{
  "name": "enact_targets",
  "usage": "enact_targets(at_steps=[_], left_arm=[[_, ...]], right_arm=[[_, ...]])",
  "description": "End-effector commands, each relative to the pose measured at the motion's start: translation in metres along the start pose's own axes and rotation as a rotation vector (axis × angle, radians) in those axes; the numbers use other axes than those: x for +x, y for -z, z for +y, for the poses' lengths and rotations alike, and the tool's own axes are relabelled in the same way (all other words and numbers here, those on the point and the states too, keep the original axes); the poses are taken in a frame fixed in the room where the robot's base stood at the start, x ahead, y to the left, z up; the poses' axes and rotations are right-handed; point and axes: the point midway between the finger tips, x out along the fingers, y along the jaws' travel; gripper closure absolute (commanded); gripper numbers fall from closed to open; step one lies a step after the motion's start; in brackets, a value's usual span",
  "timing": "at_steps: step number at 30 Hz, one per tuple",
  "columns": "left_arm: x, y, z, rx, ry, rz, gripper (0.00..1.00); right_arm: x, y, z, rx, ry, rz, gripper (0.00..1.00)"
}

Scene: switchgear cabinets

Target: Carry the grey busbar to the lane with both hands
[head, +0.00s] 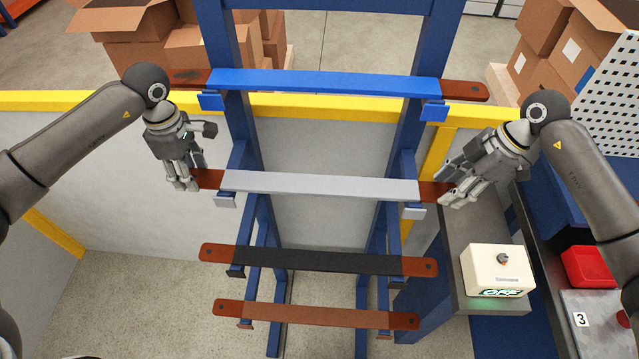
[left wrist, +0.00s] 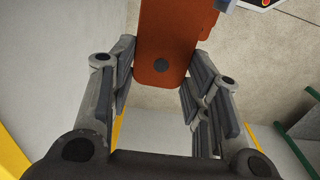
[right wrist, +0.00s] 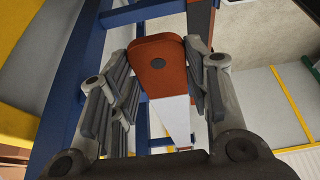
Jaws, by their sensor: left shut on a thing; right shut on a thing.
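The grey busbar (head: 320,186) lies level across the blue rack, with bare copper-brown ends. It is at its two light grey brackets (head: 225,201); I cannot tell whether it rests on them or is just above. My left gripper (head: 190,180) is shut on its left end; that copper end (left wrist: 165,50) shows between the fingers in the left wrist view. My right gripper (head: 448,194) is shut on its right end; that copper end (right wrist: 160,68) and the grey sleeve (right wrist: 170,120) show between the fingers in the right wrist view.
A blue busbar (head: 320,83) hangs above, a black one (head: 320,260) and a brown one (head: 315,315) below. The blue rack uprights (head: 408,140) stand close behind. A white box with a knob (head: 497,272) and a red bin (head: 588,266) are at the right.

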Motion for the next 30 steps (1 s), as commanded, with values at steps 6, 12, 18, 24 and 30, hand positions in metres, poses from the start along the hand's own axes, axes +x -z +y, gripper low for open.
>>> enact_targets(at_steps=[6, 12, 18, 24, 30], left_arm=[[0.000, 0.000, 0.001, 0.000, -0.002, 0.000, 1.00], [-0.001, 0.000, 0.001, 0.000, -0.002, -0.001, 1.00], [-0.004, 0.000, 0.002, 0.000, -0.009, -0.002, 1.00], [-0.006, 0.000, 0.002, 0.000, -0.008, -0.002, 1.00], [-0.014, 0.000, 0.002, -0.001, -0.008, -0.002, 1.00]], right_arm=[[-0.001, 0.000, 0.001, 0.000, -0.002, 0.000, 1.00], [-0.001, 0.000, 0.001, 0.000, -0.003, 0.000, 1.00], [-0.004, 0.002, 0.002, -0.002, -0.010, 0.004, 1.00], [-0.006, 0.003, 0.002, -0.002, -0.009, 0.004, 1.00], [-0.013, 0.006, 0.002, -0.001, -0.008, 0.004, 1.00]])
